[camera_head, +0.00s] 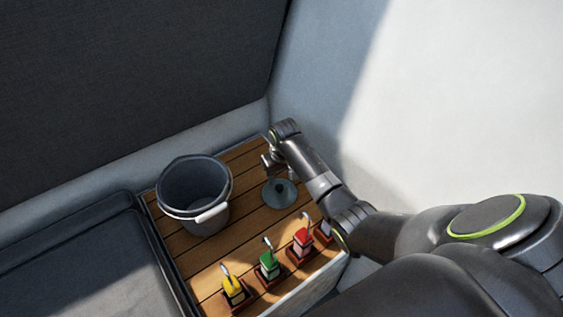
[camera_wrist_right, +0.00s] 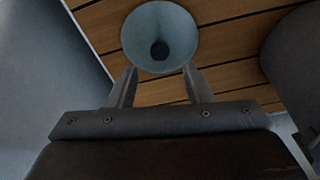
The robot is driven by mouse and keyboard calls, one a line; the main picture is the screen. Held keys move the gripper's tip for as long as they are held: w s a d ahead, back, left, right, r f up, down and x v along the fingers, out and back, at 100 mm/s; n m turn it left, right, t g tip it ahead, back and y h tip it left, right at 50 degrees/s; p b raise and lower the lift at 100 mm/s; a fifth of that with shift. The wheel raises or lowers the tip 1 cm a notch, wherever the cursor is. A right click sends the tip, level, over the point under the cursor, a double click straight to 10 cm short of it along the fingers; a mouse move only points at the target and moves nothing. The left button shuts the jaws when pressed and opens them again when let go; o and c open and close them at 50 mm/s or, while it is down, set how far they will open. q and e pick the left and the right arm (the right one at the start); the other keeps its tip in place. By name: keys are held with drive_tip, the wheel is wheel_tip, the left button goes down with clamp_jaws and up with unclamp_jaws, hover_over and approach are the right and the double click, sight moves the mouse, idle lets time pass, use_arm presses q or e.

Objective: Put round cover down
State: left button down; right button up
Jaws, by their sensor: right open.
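The round cover (camera_head: 279,193) is a grey-blue disc with a darker knob in its middle. It lies on the wooden slatted top, right of the bucket. In the right wrist view the round cover (camera_wrist_right: 160,38) shows just beyond the fingertips. My right gripper (camera_head: 268,160) is above and behind the cover in the head view. Its two fingers (camera_wrist_right: 156,72) are apart with nothing between them. Whether the fingertips touch the cover's rim I cannot tell. My left gripper is in neither view.
A dark grey bucket (camera_head: 194,194) with a white handle grip stands left of the cover. Yellow (camera_head: 233,289), green (camera_head: 269,265) and red (camera_head: 302,242) handled switches line the front edge of the wooden top (camera_head: 212,255). A pale wall rises behind.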

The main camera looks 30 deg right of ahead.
wheel_tip(320, 180, up, 6)
drive_tip(key=shift+s+r+p, duration=0.15)
drive_tip(key=shift+s+p, duration=0.25)
idle(0.3)
